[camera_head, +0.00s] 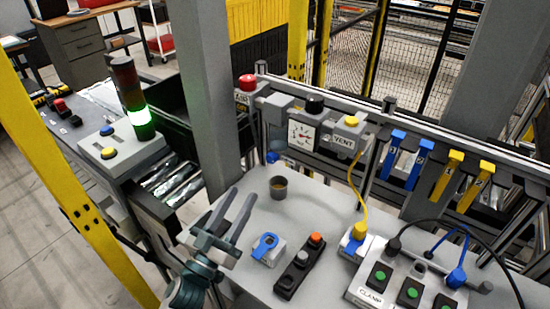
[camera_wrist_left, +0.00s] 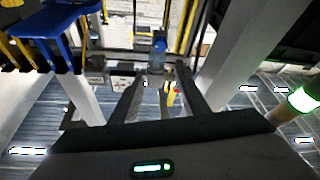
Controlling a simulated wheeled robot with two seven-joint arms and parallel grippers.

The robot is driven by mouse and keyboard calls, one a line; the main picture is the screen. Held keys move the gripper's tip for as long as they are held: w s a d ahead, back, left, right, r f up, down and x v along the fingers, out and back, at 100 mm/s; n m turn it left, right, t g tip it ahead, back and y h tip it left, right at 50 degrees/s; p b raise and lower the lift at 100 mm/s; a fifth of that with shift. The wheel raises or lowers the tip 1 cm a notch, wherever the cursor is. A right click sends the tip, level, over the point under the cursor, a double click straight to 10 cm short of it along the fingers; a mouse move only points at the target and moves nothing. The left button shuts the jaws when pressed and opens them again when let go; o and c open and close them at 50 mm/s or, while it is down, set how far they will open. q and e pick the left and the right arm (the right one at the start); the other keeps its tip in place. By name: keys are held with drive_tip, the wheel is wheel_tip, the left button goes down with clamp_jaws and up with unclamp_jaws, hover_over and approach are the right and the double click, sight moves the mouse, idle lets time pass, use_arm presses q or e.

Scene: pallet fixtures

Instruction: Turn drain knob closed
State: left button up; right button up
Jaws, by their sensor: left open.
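No label in view reads drain, so I cannot tell for sure which part is the drain knob. A small blue knob (camera_head: 272,157) sits low on the rail, left of the gauge. A blue part (camera_wrist_left: 158,45) shows beyond my fingers in the left wrist view; it may be that knob. A blue ring-shaped handle (camera_head: 265,245) lies on a white block on the table. My left gripper (camera_head: 244,193) is open and empty above the left part of the table, apart from both blue parts. Its two fingers also show in the left wrist view (camera_wrist_left: 160,80).
A small round cup (camera_head: 278,187) stands on the grey table (camera_head: 325,205). A black button box (camera_head: 300,266) and a clamp panel (camera_head: 400,285) with cables stand in front. A grey post (camera_head: 205,90) rises behind my gripper. A signal tower (camera_head: 132,98) glows green at left.

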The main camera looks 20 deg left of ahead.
use_arm(q)
drive_tip(key=p, duration=0.4)
approach(270, 161)
drive_tip(key=x, duration=0.7)
drive_tip(key=shift+w+r+p, duration=0.1)
drive_tip(key=shift+w+p, duration=0.35)
use_arm(e)
drive_tip(key=r, duration=0.1)
drive_tip(key=s+r, duration=0.1)
drive_tip(key=r, duration=0.3)
drive_tip(key=shift+s, duration=0.25)
use_arm(q)
drive_tip(key=c, duration=0.9)
clamp_jaws()
use_arm(e)
drive_tip(key=shift+a, duration=0.2)
